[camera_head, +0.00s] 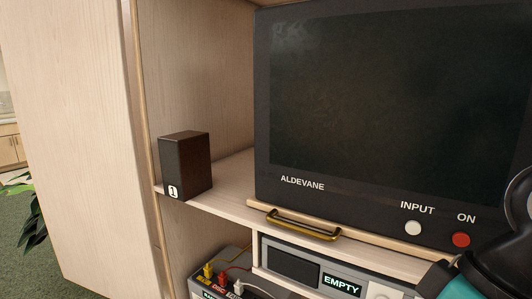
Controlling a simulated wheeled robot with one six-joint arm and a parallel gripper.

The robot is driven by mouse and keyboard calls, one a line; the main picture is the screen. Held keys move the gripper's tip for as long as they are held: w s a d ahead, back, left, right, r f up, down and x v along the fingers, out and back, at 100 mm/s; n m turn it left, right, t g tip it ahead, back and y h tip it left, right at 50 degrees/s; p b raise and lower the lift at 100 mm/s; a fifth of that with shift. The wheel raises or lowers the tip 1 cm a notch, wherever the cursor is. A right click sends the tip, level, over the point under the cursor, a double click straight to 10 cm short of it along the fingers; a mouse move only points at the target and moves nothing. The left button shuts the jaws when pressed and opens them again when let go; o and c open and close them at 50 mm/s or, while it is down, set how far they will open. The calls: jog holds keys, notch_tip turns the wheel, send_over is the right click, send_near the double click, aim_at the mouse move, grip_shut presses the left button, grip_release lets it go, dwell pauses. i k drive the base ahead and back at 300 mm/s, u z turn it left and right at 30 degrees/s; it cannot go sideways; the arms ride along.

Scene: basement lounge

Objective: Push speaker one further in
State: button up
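Speaker one (190,163) is a small dark brown box with a white label reading "1" low on its front. It stands upright on the pale wood shelf (236,177), left of the television and apart from it. Its front is at the shelf's front edge; I cannot tell whether it overhangs slightly. Bare shelf shows to its right and behind it. My gripper is not in view. Only black and teal parts of my own arm show at the lower right.
A large dark television (390,90) marked ALDEVANE fills the right. A brass handle (303,226) juts out below it. A grey device (308,268) showing "EMPTY" and a box with coloured plugs (208,272) sit lower. A cabinet side panel (75,130) stands left.

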aim_at(185, 156)
jog(key=u, duration=2.55)
jog(key=i, duration=2.9)
jog(key=z, duration=3.5)
